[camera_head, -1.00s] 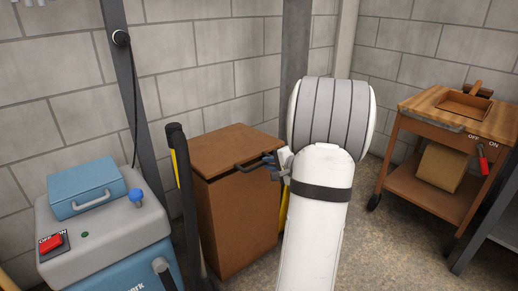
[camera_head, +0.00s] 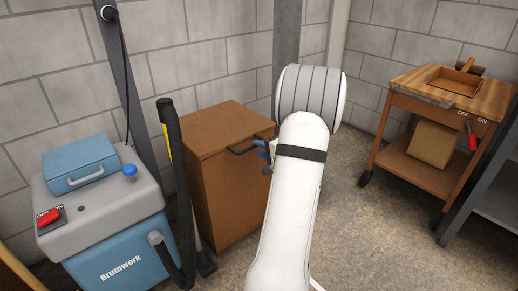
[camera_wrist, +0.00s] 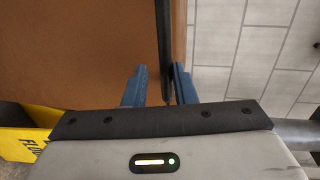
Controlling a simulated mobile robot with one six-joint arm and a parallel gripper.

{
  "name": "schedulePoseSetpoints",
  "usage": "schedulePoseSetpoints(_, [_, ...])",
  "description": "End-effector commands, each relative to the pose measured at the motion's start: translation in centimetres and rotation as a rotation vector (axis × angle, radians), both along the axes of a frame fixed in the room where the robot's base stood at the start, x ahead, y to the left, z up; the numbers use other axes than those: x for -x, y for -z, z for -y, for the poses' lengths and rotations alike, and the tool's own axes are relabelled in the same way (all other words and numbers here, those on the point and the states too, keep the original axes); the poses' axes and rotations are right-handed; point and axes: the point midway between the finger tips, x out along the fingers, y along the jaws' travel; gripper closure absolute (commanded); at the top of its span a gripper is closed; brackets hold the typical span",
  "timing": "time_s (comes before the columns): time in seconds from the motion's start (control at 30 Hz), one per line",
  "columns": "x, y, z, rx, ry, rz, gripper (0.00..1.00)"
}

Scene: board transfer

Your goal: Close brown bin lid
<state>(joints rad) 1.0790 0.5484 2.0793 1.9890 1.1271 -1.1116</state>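The brown bin (camera_head: 228,205) stands by the wall in the head view. Its brown lid (camera_head: 215,128) lies flat or nearly flat on top; any small gap at the front is hard to tell. A dark bar handle (camera_head: 242,150) is on the lid's front edge. My gripper (camera_head: 265,157) is at the handle's right end, partly hidden by my white arm. In the wrist view, my blue fingers (camera_wrist: 160,88) stand apart with the handle (camera_wrist: 166,45) between them. The right finger is close to the bar, and a gap shows beside the left finger.
A grey and blue machine (camera_head: 105,205) with a hose stands left of the bin. A wooden-topped cart (camera_head: 410,83) stands at the right. A yellow sign (camera_wrist: 20,130) is at the left of the wrist view. Bare floor (camera_head: 350,225) lies between bin and cart.

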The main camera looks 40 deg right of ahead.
Motion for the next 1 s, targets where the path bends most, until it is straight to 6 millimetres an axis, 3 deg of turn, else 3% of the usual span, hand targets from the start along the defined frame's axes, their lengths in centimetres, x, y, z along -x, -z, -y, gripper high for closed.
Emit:
schedulePoseSetpoints(0.03, [0.6,2.3,-0.4,-0.025,0.003,-0.042,0.72])
schedulePoseSetpoints(0.13, [0.6,2.3,-0.3,-0.026,0.004,-0.042,0.63])
schedulePoseSetpoints(0.47, [1.1,2.0,-0.3,-0.027,0.008,-0.041,0.64])
schedulePoseSetpoints(0.8, [6.2,0.1,-0.6,-0.022,0.009,-0.028,0.66])
schedulePoseSetpoints(1.0, [8.0,-0.5,-0.8,-0.016,0.006,-0.023,0.66])
